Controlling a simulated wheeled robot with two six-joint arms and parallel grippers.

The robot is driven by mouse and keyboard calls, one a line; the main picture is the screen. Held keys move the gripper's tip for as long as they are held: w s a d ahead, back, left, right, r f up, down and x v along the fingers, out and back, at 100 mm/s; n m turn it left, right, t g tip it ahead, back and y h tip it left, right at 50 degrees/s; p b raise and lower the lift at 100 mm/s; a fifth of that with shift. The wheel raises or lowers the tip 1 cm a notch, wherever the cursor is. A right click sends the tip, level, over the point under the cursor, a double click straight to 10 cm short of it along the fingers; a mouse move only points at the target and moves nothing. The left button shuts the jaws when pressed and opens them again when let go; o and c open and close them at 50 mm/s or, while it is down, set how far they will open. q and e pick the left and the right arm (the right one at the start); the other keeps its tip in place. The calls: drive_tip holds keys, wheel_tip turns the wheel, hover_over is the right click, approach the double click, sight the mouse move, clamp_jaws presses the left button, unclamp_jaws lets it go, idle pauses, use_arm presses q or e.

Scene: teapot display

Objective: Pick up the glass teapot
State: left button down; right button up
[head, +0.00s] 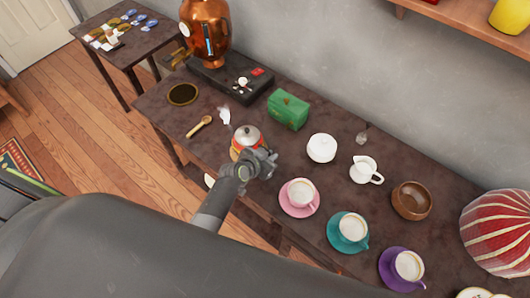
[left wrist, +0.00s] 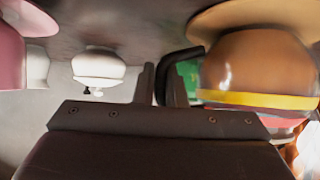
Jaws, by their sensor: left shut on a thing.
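The glass teapot (head: 247,136) stands on the dark table, with a silvery lid and an amber-orange body. My left gripper (head: 265,160) is at its near right side and hides part of it. In the left wrist view, which looks upside down, the amber body with a yellow band (left wrist: 255,70) fills the right side. Its dark curved handle (left wrist: 182,56) runs between the fingers of my left gripper (left wrist: 160,82), which is shut on it. I cannot tell whether the teapot's base touches the table. My right gripper is out of view.
Pink (head: 299,198), teal (head: 348,232) and purple (head: 402,268) cups on saucers line the near edge. A white lidded pot (head: 321,148), white creamer (head: 365,170) and green box (head: 288,109) stand nearby. A wooden spoon (head: 200,126) lies left; a copper urn (head: 206,35) stands behind.

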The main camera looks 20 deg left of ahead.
use_arm(q)
drive_tip(key=shift+w+r, duration=0.1)
drive_tip(key=shift+r, duration=4.9)
drive_tip(key=shift+a+r, duration=0.1)
